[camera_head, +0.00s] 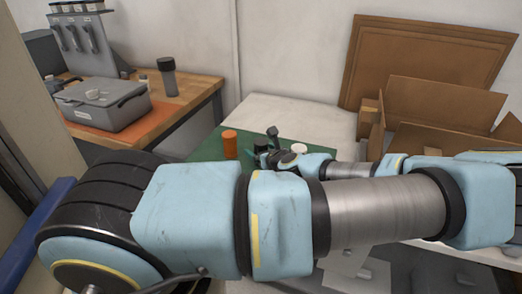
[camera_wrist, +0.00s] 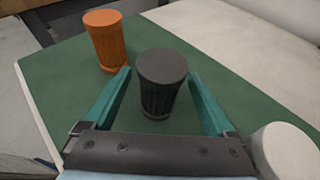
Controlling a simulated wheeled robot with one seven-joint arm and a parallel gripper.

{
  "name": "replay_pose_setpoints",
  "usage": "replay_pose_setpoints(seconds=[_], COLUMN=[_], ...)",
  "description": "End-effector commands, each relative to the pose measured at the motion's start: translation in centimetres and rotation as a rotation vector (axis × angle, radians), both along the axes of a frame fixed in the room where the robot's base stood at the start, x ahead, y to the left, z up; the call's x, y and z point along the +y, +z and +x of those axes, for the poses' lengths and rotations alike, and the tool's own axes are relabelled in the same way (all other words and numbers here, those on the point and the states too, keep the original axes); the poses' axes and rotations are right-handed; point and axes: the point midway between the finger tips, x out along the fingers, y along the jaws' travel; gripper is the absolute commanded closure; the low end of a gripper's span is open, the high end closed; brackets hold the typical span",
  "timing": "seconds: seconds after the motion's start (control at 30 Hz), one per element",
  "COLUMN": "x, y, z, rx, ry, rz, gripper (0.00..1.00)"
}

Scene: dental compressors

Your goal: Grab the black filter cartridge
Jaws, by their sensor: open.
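The black filter cartridge (camera_wrist: 161,85) stands upright on a green mat (camera_wrist: 60,82) in the wrist view. My gripper (camera_wrist: 163,85) is open, with one teal finger on each side of the cartridge. A gap shows between the cartridge and the right finger; the left fingertip is close to its side, and I cannot tell if they touch. In the head view my gripper (camera_head: 268,153) is small and partly hidden by my arm. A dark upright shape there (camera_head: 272,132) seems to be the cartridge's top.
An orange cartridge (camera_wrist: 105,40) stands left of the black one, and a white one (camera_wrist: 284,150) stands at right near my gripper. An open cardboard box (camera_head: 440,110) is at the right on the white table (camera_head: 280,112). A wooden bench (camera_head: 190,95) holds a grey case (camera_head: 102,101).

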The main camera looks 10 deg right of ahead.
Motion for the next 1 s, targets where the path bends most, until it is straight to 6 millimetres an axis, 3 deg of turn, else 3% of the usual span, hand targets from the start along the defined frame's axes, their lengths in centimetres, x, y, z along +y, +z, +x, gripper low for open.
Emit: replay_pose_setpoints(seconds=[0.2,1.0], x=[0.00,0.02], y=[-0.05,-0.02], z=[0.01,-0.01], rx=[0.000,0.000], ry=[0.000,0.000], rz=[0.000,0.000], gripper=[0.12,1.00])
